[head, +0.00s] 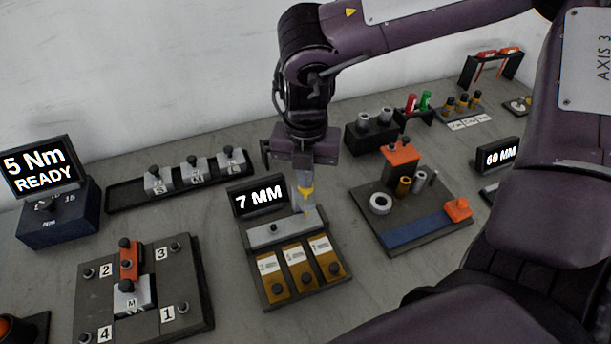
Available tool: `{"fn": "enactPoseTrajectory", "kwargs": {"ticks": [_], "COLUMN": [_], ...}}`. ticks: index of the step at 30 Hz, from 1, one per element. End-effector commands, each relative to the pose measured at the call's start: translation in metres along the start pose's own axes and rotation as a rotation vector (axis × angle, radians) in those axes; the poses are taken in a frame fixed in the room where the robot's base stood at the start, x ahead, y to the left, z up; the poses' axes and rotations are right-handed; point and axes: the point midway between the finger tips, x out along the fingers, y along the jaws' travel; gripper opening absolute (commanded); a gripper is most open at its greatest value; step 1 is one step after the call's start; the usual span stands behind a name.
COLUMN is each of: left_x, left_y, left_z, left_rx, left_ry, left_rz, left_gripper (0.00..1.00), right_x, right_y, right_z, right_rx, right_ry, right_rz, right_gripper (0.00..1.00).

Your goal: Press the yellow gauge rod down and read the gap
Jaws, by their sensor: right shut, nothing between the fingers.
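The yellow gauge rod (306,192) shows at the fingertips of my right gripper (305,205), at the back right corner of a dark gauge block with a grey top plate (268,234). My right gripper points straight down and is shut, with nothing held between its fingers. The fingers partly cover the rod, and I cannot tell whether they touch its top. A small black display (260,198) behind the block reads "7 MM". My left gripper is out of view.
Three labelled yellow-brown slots (302,270) fill the block's front. A numbered plate with an orange clamp (129,258) stands left, below a "5 Nm READY" display (38,170). A fixture with a blue strip (414,233) stands right. A rack of grey blocks (195,172) lies behind.

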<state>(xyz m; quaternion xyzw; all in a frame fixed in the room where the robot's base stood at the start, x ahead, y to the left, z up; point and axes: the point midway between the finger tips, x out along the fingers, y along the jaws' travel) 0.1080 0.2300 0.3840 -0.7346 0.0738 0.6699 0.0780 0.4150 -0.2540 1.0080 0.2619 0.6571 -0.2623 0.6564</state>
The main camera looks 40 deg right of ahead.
Motion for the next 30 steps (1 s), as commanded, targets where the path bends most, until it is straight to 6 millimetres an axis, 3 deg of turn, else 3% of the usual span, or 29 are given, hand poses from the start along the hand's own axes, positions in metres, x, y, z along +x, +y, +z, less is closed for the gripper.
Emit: {"fn": "enactPoseTrajectory", "kwargs": {"ticks": [30], "left_x": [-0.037], "left_y": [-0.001], "left_z": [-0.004], "left_rx": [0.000], "left_ry": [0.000], "left_rz": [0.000], "left_gripper": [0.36], "right_x": [-0.061], "right_y": [0.000], "right_z": [0.000], "right_rx": [0.000], "right_ry": [-0.001], "right_rz": [0.001], "right_gripper": [0.00]}}
